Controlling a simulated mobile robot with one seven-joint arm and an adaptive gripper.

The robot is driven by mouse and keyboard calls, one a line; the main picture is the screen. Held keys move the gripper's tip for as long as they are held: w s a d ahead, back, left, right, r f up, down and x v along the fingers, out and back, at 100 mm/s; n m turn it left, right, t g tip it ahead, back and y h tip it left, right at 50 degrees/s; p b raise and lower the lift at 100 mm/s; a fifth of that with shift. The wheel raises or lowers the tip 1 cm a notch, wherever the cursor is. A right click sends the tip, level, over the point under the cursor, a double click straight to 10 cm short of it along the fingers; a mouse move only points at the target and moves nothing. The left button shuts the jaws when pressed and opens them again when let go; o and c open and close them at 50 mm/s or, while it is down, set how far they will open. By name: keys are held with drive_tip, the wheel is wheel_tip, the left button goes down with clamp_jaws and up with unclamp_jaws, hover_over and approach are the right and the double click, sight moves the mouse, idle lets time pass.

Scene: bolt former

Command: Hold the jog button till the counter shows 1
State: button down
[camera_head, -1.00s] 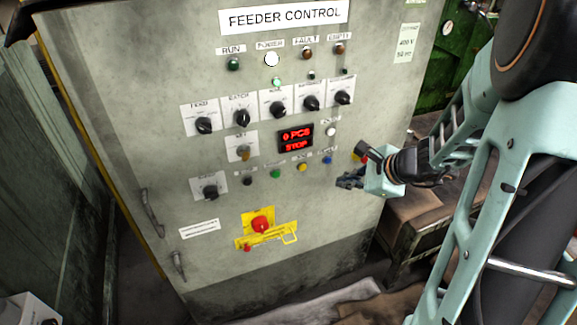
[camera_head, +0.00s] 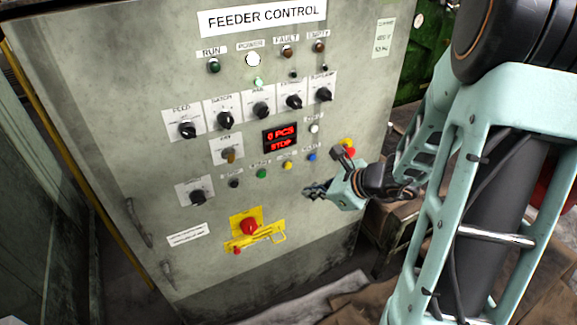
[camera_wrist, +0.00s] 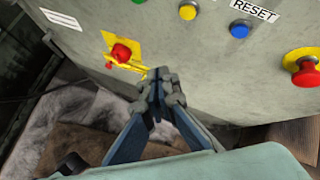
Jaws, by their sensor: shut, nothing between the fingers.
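The counter display (camera_head: 280,138) on the feeder control cabinet reads 0 PCS with STOP below it. Under it runs a row of push buttons: a black one (camera_head: 234,183), a green one (camera_head: 261,173), a yellow one (camera_head: 287,165) and a blue one (camera_head: 311,157). The blue button (camera_wrist: 239,30) is labelled RESET in the wrist view; the other labels are too blurred or cut off to read, so which is jog I cannot tell for sure. My gripper (camera_head: 310,191) is shut and empty, below the blue button in the picture. Its fingertips (camera_wrist: 158,76) appear apart from any button.
A red emergency button (camera_head: 348,148) on yellow sits at the cabinet's right edge, close by my wrist. A red switch on a yellow plate (camera_head: 250,227) is lower left of my gripper. Rotary knobs (camera_head: 262,110) line the panel above. A white button (camera_head: 314,128) is right of the display.

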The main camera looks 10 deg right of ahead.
sight(288, 165)
drive_tip(key=w+a+p, duration=0.1)
drive_tip(key=w+a, duration=0.1)
drive_tip(key=w, duration=0.5)
drive_tip(key=shift+w+a, duration=0.25)
idle(1.2)
drive_tip(key=shift+w+a, duration=0.1)
drive_tip(key=shift+w, duration=0.3)
